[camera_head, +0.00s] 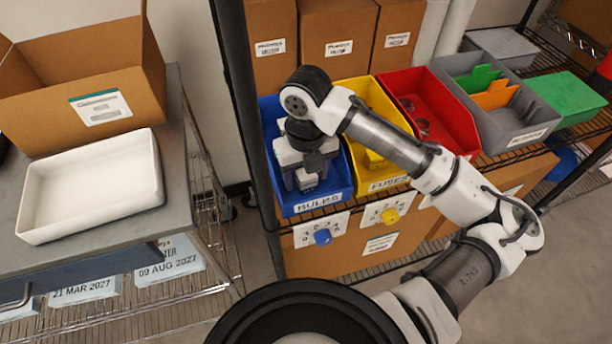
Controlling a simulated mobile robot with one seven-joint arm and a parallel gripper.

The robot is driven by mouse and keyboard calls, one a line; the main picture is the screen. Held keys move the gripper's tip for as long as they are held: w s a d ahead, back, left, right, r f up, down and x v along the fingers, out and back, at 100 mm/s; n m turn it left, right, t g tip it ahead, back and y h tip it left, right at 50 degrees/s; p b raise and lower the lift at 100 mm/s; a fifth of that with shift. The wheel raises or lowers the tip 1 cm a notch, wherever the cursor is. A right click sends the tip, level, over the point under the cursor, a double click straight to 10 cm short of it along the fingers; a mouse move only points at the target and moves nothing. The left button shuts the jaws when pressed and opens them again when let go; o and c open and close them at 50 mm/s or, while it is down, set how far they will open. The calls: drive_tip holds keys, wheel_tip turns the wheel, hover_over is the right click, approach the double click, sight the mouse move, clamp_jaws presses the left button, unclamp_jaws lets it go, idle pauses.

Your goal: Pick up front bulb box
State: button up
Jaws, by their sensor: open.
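The blue bin (335,195) labelled BULBS stands on the wire shelf, left of the yellow bin. A small pale shape (306,183) shows low between the fingers. It may be the front bulb box, but it is small and partly covered, so I cannot tell whether the fingers touch it. My gripper and wrist hide much of the bin's inside, including any other boxes behind.
A yellow FUSES bin (392,183), a red bin (462,135) and a grey bin (535,110) stand to the right. A dark shelf post (243,95) rises close left of the blue bin. An empty white tray (40,205) lies on the left cart beside an open cardboard box (85,110).

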drive_tip(key=c, duration=1.1)
drive_tip(key=shift+o, duration=0.2)
